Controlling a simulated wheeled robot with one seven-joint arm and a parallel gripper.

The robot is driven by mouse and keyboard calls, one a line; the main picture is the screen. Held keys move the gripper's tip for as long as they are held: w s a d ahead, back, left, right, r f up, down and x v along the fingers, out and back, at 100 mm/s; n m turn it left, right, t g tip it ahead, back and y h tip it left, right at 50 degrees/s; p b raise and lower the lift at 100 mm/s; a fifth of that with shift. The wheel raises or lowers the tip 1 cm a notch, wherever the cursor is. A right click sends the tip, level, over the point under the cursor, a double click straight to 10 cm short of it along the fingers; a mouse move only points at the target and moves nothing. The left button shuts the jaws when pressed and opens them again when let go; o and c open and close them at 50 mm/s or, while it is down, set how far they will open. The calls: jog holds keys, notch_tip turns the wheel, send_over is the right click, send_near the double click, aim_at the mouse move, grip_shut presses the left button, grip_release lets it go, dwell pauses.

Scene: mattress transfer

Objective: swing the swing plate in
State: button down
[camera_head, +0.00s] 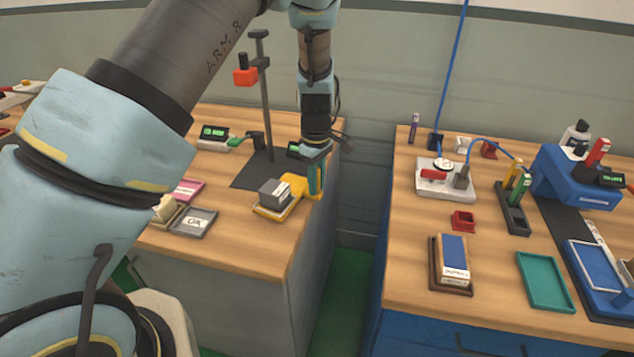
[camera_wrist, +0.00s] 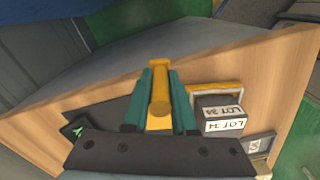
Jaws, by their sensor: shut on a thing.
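The yellow swing plate (camera_head: 266,213) is at the right edge of the left bench, with a grey block (camera_head: 274,193) resting on it. The block's white label reads LOT in the wrist view (camera_wrist: 222,124). A strip of the yellow plate (camera_wrist: 215,86) shows behind the block there. My gripper (camera_head: 317,178) reaches down at the plate's right side. In the wrist view its teal fingers (camera_wrist: 159,98) are shut on a yellow handle (camera_wrist: 159,88), one on each side. The join between handle and plate is partly hidden.
A stand (camera_head: 266,100) with a red clamp head (camera_head: 245,75) rises from a dark base (camera_head: 252,178) just behind the plate. A grey OK tray (camera_head: 194,222) lies to the left. A gap separates this bench from the right bench (camera_head: 405,270), which holds several items.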

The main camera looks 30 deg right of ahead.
aim_at(275, 183)
jog(key=shift+a, duration=0.15)
jog(key=shift+s+a+m+b, duration=0.1)
jog(key=shift+a+m+b, duration=0.2)
jog(key=shift+a+m, duration=0.4)
jog(key=shift+a+m+b, duration=0.25)
jog(key=shift+a+m, duration=0.1)
jog(key=shift+m, duration=0.55)
jog(key=shift+w+a+m+b, duration=0.2)
jog(key=shift+a+m+b, duration=0.15)
jog(key=shift+a+m, duration=0.6)
jog(key=shift+w+a+m+b, duration=0.2)
jog(key=shift+a+m+b, duration=0.25)
jog(key=shift+m, duration=0.8)
jog(key=shift+w+a+m+b, duration=0.15)
jog(key=shift+w+a+m, duration=0.4)
jog(key=shift+m, duration=0.5)
jog(key=shift+w+a+m+b, duration=0.15)
jog(key=shift+w+a+m, duration=0.2)
jog(key=shift+a+m, duration=0.55)
jog(key=shift+w+a+m, duration=0.25)
jog(key=shift+w+m, duration=0.25)
jog(key=shift+m, duration=0.5)
jog(key=shift+w+a+m, duration=0.25)
jog(key=shift+w+m, duration=0.2)
jog(key=shift+m, duration=0.5)
jog(key=shift+w+a, duration=0.1)
jog(key=shift+w, duration=0.1)
jog(key=c, duration=0.7)
grip_release()
jog(key=shift+c, duration=0.2)
